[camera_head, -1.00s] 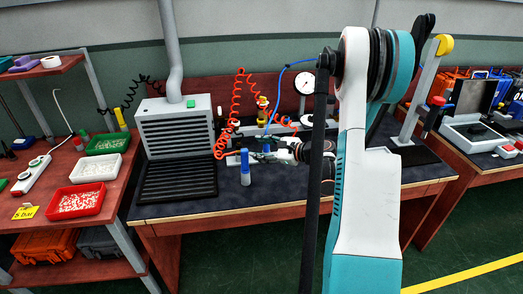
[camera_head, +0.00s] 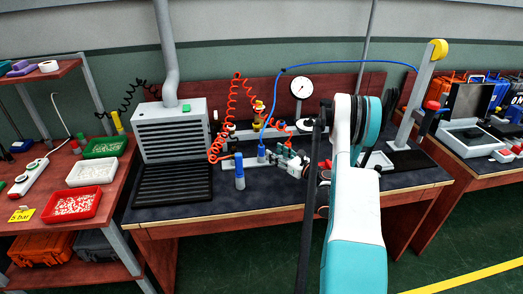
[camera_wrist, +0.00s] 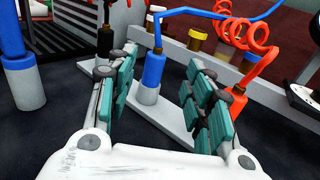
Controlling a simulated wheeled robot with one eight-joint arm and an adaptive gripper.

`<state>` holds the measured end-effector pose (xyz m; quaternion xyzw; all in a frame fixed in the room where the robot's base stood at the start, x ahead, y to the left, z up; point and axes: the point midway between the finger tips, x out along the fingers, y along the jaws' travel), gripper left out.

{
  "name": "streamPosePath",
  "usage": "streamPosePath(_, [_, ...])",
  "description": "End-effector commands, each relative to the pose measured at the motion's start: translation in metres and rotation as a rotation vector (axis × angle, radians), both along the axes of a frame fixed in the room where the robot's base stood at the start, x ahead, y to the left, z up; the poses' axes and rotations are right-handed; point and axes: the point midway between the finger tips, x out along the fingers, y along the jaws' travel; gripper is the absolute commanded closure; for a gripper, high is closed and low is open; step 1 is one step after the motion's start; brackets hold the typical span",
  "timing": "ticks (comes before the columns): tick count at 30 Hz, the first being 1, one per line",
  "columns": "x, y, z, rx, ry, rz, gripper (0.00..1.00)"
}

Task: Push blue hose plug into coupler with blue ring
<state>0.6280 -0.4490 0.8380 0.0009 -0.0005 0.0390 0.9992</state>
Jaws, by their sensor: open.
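The blue hose plug (camera_wrist: 152,70) stands upright in a grey cylindrical socket on a light strip, with the blue hose leaving its top; it also shows in the head view (camera_head: 262,152). A blue ring on that socket cannot be made out. My gripper (camera_wrist: 162,68) is open, its teal-padded fingers to the left and right of the plug, which shows between and beyond the fingertips, with gaps on both sides. In the head view my gripper (camera_head: 287,160) is just right of the plug, low over the bench.
A separate blue-topped grey cylinder (camera_wrist: 20,65) stands at the left. A red plug (camera_wrist: 240,80) with a coiled red hose is close on the right. A black fitting (camera_wrist: 105,38) and yellow and brown fittings (camera_wrist: 197,38) stand nearby. A gauge (camera_head: 303,88) is behind.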

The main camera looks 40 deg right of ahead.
Motion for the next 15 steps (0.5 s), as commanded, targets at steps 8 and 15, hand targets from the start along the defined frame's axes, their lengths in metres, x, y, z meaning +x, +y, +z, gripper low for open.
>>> streamPosePath(8, [0.033,0.003,-0.003,-0.001,0.001,0.001,0.53])
streamPosePath(15, [0.048,0.006,-0.004,-0.001,0.001,0.001,0.53])
